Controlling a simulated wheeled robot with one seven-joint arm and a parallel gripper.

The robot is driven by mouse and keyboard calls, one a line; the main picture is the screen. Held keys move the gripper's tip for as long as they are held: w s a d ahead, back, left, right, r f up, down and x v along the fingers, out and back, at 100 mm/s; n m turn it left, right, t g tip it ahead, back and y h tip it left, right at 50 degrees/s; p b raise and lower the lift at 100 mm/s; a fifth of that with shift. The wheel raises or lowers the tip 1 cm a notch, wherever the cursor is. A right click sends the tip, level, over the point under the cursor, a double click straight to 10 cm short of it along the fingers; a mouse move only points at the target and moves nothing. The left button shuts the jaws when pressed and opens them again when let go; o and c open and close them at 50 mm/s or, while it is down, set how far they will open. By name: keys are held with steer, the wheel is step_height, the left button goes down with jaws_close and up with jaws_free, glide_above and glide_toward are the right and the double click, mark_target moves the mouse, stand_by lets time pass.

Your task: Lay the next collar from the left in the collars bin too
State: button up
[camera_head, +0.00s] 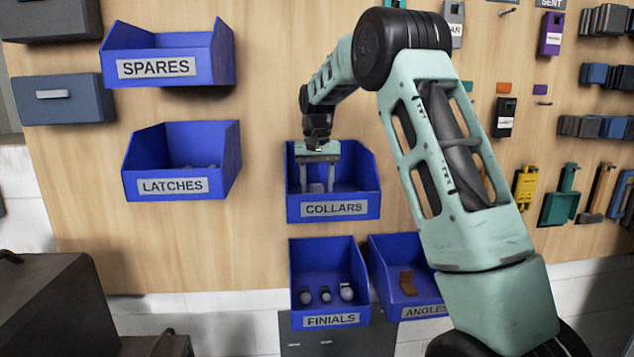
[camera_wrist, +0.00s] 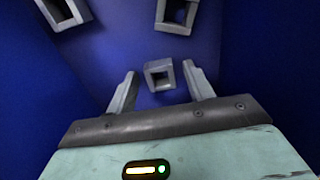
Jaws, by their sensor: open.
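The blue collars bin (camera_head: 365,203) hangs on the wooden board, with a label reading COLLARS. My gripper (camera_head: 316,186) reaches down into it. In the wrist view my gripper (camera_wrist: 160,72) has its two fingers spread apart. A small grey square hollow collar (camera_wrist: 160,88) lies on the bin floor between the fingertips, with a gap on each side. Two more grey square collars show at the top edge of the wrist view, one at the left (camera_wrist: 72,21) and one near the middle (camera_wrist: 173,28). In the head view a small grey shape shows between the fingers.
The finials bin (camera_head: 298,305) hangs just below, with several finials inside. The angles bin (camera_head: 377,262) is beside it, holding a brown piece. The latches bin (camera_head: 130,187) and spares bin (camera_head: 112,72) hang at the left. Hanging tools and dark bins fill the right side.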

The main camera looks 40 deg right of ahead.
steer(key=shift+r, duration=0.1)
step_height(320, 180, up, 12)
steer(key=b, duration=0.2)
stand_by(1.2)
